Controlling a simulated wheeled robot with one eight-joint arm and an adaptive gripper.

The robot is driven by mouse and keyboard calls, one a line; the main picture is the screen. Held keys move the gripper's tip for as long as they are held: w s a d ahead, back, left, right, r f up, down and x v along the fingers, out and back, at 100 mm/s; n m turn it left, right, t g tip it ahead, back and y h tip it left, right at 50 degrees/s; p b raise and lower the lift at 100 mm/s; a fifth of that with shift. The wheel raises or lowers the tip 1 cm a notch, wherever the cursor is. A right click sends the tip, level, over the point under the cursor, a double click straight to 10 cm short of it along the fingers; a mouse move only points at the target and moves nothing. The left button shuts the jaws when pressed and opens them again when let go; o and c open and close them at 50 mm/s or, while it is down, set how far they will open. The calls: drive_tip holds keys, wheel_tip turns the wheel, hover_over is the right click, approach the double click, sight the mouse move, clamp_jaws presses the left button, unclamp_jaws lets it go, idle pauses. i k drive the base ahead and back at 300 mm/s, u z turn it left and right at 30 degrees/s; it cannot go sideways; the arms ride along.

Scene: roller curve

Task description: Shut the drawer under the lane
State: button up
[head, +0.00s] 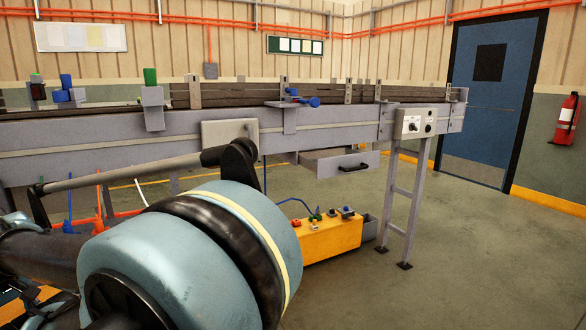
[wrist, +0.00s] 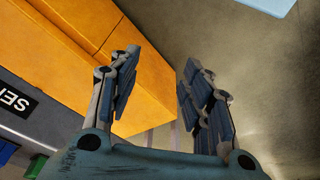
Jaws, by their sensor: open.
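The grey drawer (head: 335,165) hangs under the roller lane (head: 350,128) in the head view. It stands out from the lane, with part of its top edge and inside showing. Its dark handle (head: 353,168) is on the front face. My gripper (wrist: 163,92) shows only in the wrist view. Its two fingers are spread apart with nothing between them. The drawer cannot be made out in the wrist view, so I cannot tell the distance between gripper and drawer.
My arm covers the lower left of the head view. A yellow control box (head: 332,240) and a grey lane leg (head: 402,205) stand below the lane. The floor at right is clear. An orange surface (wrist: 70,50) lies beside the left finger in the wrist view.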

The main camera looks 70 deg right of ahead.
sight(331, 162)
drive_tip(key=z, duration=3.1)
drive_tip(key=k, duration=1.2)
drive_tip(key=z, duration=0.4)
drive_tip(key=i, duration=1.85)
drive_tip(key=u, duration=0.45)
